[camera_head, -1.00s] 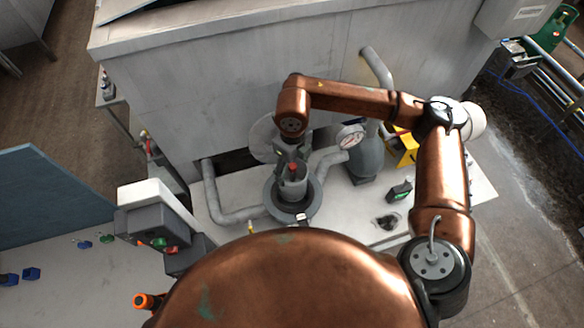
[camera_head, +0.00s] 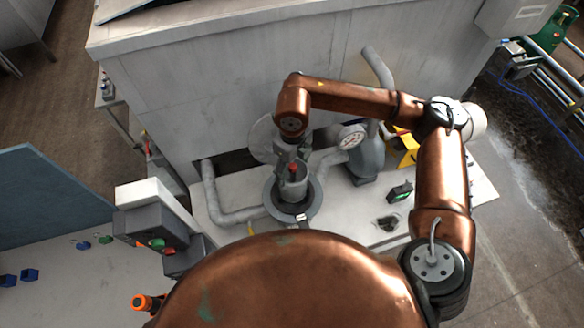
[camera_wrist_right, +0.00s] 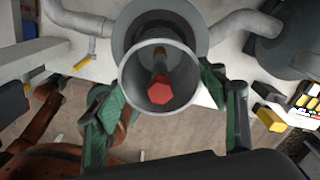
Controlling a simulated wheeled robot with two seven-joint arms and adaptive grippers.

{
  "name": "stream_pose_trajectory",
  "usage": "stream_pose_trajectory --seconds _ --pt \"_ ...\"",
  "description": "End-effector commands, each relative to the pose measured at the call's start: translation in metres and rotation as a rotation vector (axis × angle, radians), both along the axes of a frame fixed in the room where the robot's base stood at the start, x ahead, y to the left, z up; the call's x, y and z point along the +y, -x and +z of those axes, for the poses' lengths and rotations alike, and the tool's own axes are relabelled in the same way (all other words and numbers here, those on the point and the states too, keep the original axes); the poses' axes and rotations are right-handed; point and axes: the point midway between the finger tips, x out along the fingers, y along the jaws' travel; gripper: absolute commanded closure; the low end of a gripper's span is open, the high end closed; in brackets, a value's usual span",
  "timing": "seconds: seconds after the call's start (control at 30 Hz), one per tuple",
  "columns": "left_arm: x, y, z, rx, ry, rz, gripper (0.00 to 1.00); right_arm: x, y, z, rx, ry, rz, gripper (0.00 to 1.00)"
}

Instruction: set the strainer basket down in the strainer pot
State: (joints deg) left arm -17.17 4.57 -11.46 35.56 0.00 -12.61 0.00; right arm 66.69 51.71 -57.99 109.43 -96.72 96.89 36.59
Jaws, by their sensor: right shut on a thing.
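The strainer basket (camera_head: 292,190) is a grey open-topped cylinder with a red knob inside. It also shows in the right wrist view (camera_wrist_right: 185,92), with the red hexagonal knob at its middle. My right gripper (camera_head: 291,168) is shut on the basket, with green-padded fingers on both sides of it in the wrist view (camera_wrist_right: 165,98). The strainer pot (camera_head: 312,205) is a dark grey round body with a wide flange, below the basket. The basket stands upright over the pot's opening; its lower end is hidden, so I cannot tell how deep it sits. My left gripper is out of view.
Grey pipes (camera_head: 225,214) join the pot on both sides. A round grey lid (camera_head: 264,138) stands tilted open behind it. A control box (camera_head: 150,215) stands front left.

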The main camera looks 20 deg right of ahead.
Motion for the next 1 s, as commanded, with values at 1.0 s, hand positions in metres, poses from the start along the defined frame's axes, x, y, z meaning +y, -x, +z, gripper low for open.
stream_pose_trajectory --seconds 1.0 --pt "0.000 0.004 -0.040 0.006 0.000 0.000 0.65 0.000 0.000 -0.044 0.000 0.000 0.000 0.79"
